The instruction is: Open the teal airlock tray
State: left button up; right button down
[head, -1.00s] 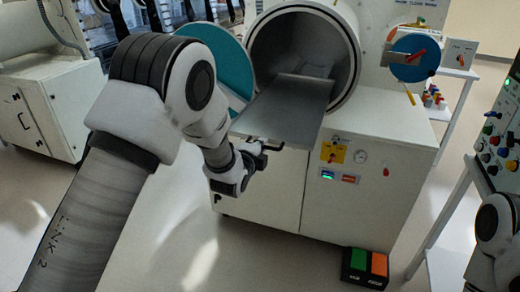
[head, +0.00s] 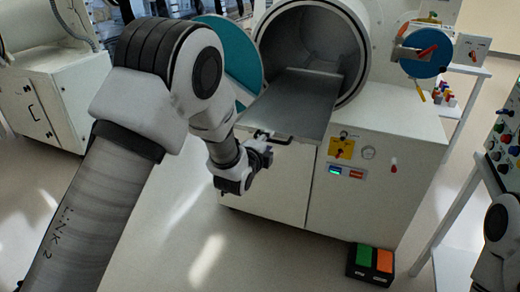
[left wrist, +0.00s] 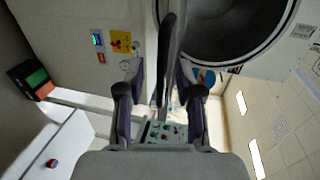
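The grey airlock tray (head: 297,103) sticks out of the round chamber mouth (head: 350,82), its dark handle (head: 284,141) at the front edge. The round teal door (head: 236,58) stands swung aside at the left, partly behind my left arm. My left gripper (head: 264,147) is at the left end of the handle. In the left wrist view, the left fingers (left wrist: 160,82) are spread apart. The dark handle bar (left wrist: 166,50) and thin tray edge run between and beyond them; contact is not clear. Of my right arm only a link shows; its gripper is out of view.
The white cabinet (head: 272,190) under the chamber carries a yellow switch plate (head: 341,149). A green and orange pedal box (head: 370,263) lies on the floor at its right foot. A blue disc with a red handle (head: 424,52) is at upper right. Floor left of the cabinet is clear.

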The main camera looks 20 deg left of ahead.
pick_arm(q)
jog(key=v, duration=1)
jog(key=shift+s, duration=0.3)
jog(key=s+a+f+n+g, duration=0.1)
jog(key=s+f+g, duration=0.3)
jog(key=f, duration=0.5)
jog(key=s+a+f+n+g, duration=0.1)
jog(key=s+f+n, duration=0.1)
jog(key=s+f, duration=0.6)
jog(key=s+a+f+n+g, duration=0.1)
jog(key=s+f+g, duration=0.2)
jog(key=f, duration=0.8)
jog(key=s+f+n+g, duration=0.3)
jog(key=s+n, duration=0.4)
jog(key=s, duration=0.2)
jog(key=s+f+n+g, duration=0.4)
jog(key=s+n, duration=0.4)
jog(key=s, duration=0.2)
jog(key=shift+a+f+g+y, duration=0.25)
jog(key=shift+f+g+y, duration=0.05)
